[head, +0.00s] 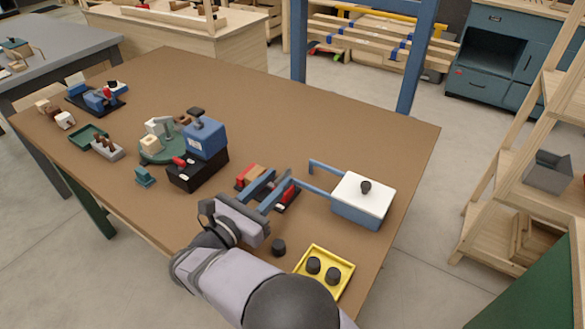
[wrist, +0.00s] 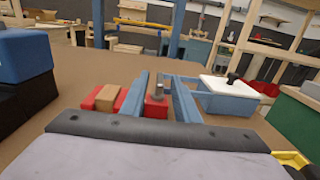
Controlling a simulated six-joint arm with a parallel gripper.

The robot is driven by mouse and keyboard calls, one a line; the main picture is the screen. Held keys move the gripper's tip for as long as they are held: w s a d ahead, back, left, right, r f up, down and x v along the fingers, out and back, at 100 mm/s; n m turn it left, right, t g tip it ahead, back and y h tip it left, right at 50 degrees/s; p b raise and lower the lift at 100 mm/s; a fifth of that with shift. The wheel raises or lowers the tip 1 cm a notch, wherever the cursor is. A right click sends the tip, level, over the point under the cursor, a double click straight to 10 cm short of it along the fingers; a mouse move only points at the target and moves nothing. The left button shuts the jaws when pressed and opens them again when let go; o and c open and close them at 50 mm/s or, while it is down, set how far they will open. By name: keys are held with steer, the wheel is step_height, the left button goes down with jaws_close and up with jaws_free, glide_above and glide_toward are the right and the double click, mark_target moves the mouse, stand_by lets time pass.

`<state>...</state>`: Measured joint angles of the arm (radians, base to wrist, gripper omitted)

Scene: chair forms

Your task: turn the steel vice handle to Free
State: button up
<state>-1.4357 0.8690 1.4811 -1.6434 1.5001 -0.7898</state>
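The vice is red, with a wooden block (wrist: 107,97) between red parts. In the head view, its red left part and wood (head: 251,172) lie left of my fingers, on a dark base. The steel handle (wrist: 158,91) is a short upright grey pin over a red block (wrist: 155,109). My gripper (head: 272,183) has two blue fingers, also in the wrist view (wrist: 158,79), spread open. The handle shows between them with a gap on either side; I cannot tell its depth between them. No Free marking can be read. The fingers hide part of the vice.
A blue box with a white lid and black knob (head: 362,198) stands right of the vice, with blue bars reaching left. A yellow tray (head: 323,272) with dark knobs is at the front right. A blue block on a black box (head: 200,160) stands left. The table's far middle is clear.

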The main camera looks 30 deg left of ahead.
steer(key=shift+w+d+p, duration=0.2)
steer(key=shift+w+p, duration=0.15)
steer(key=shift+w, duration=3.25)
jaws_close()
